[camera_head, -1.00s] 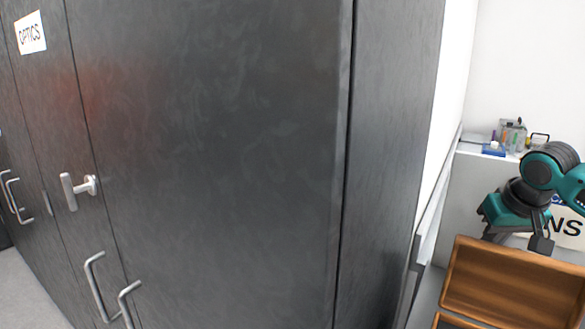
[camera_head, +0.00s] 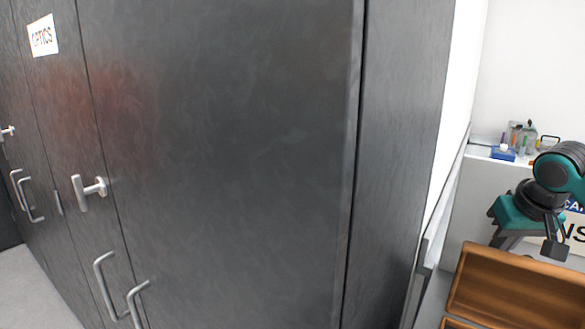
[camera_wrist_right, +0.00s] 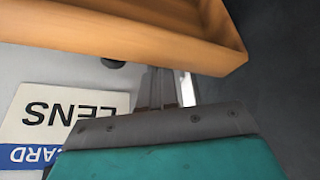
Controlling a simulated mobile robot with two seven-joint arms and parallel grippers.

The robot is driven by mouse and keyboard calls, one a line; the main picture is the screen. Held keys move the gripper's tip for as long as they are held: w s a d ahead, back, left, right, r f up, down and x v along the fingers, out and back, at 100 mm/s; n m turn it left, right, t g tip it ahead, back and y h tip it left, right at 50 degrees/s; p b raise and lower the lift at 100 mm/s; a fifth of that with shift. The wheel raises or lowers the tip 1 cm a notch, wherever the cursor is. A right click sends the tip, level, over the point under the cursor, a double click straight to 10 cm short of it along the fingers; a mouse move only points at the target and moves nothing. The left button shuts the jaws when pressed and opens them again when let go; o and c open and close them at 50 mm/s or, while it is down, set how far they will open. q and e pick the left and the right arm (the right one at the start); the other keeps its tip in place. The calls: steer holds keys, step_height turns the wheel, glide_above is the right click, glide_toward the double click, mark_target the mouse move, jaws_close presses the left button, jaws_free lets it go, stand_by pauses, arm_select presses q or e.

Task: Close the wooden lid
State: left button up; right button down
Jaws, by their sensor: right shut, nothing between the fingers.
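The wooden lid (camera_head: 515,292) is a brown panel with a raised rim, standing open at the lower right of the head view, cut off by the frame edge. A strip of wood below it (camera_head: 456,324) looks like part of its box. My right gripper (camera_head: 554,250) is shut and empty, just above and behind the lid's top edge in the head view. The right wrist view shows its fingers (camera_wrist_right: 166,92) pointing toward an orange-brown wooden edge (camera_wrist_right: 130,28). I cannot tell whether they touch it. My left gripper is not in view.
A large dark cabinet (camera_head: 220,170) with metal handles and an "OPTICS" label (camera_head: 43,36) fills the left and middle. A white counter behind my arm holds small items and a blue tray (camera_head: 502,153). A sign reading "LENS" (camera_wrist_right: 62,118) lies close to the fingers in the wrist view.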

step_height(320, 180, up, 9)
steer(key=w+d, duration=0.1)
steer(key=shift+w, duration=0.15)
stand_by(0.6)
steer(key=shift+f, duration=0.1)
stand_by(0.8)
